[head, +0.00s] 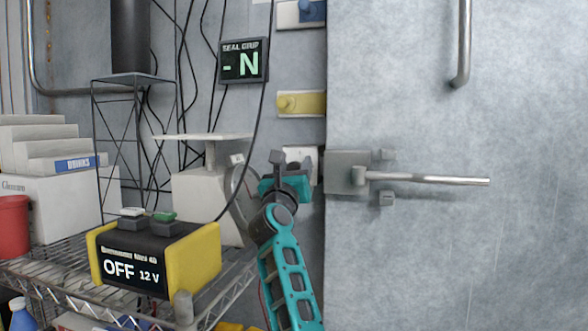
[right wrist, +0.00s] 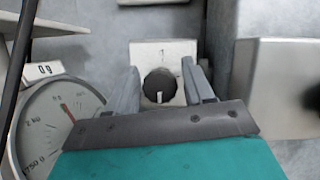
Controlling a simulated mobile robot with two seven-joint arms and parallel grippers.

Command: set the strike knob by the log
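The knob (right wrist: 158,86) is dark and round, on a pale plate (right wrist: 172,53) on the wall. Its white pointer mark points down in the right wrist view. A small mark on the plate above it is too small to read. My right gripper (right wrist: 161,84) is open, with one finger on each side of the knob and a gap showing on both sides. In the head view my right gripper (head: 286,164) is in front of the plate (head: 306,153) and hides the knob. I see no log that I can make out. My left gripper is out of view.
A door latch with a long handle (head: 430,179) is just right of the gripper. A dial scale (right wrist: 60,125) stands close on the left. A yellow-black box (head: 130,262) reading OFF 12 V sits on the wire shelf.

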